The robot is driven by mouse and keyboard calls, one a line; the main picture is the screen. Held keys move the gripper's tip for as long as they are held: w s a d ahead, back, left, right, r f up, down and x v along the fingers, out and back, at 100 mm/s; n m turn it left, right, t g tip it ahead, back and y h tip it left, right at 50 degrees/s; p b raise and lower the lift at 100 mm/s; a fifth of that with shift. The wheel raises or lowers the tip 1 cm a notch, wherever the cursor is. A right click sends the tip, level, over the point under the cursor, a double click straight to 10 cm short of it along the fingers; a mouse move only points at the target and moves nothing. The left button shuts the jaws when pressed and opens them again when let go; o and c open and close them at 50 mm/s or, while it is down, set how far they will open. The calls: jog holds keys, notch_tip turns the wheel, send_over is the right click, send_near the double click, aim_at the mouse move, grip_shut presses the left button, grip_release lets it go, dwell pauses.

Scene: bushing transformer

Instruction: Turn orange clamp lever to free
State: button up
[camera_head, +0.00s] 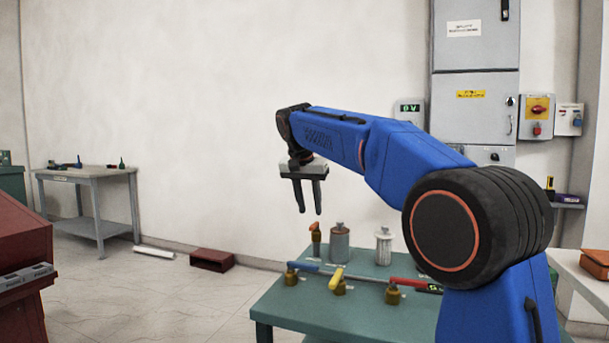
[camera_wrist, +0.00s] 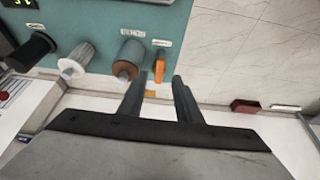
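The orange clamp lever (camera_head: 315,228) stands at the back left of the teal table, on a small dark base. In the wrist view the orange lever (camera_wrist: 159,70) lies just beyond my fingertips, in line with the gap between them. My gripper (camera_head: 309,210) points down above the lever in the head view, apart from it. In the wrist view my gripper (camera_wrist: 159,82) has its two fingers spread with nothing between them. The lever's exact angle on its base is hard to tell.
A grey-brown cylinder (camera_head: 339,243) stands close right of the orange lever, with a white ribbed insulator (camera_head: 384,247) farther right. Blue (camera_head: 303,266), yellow (camera_head: 336,278) and red (camera_head: 410,284) levers lie along the front of the teal table (camera_head: 275,308).

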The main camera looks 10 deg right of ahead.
jog(key=v, duration=1.2)
jog(key=shift+s, duration=0.1)
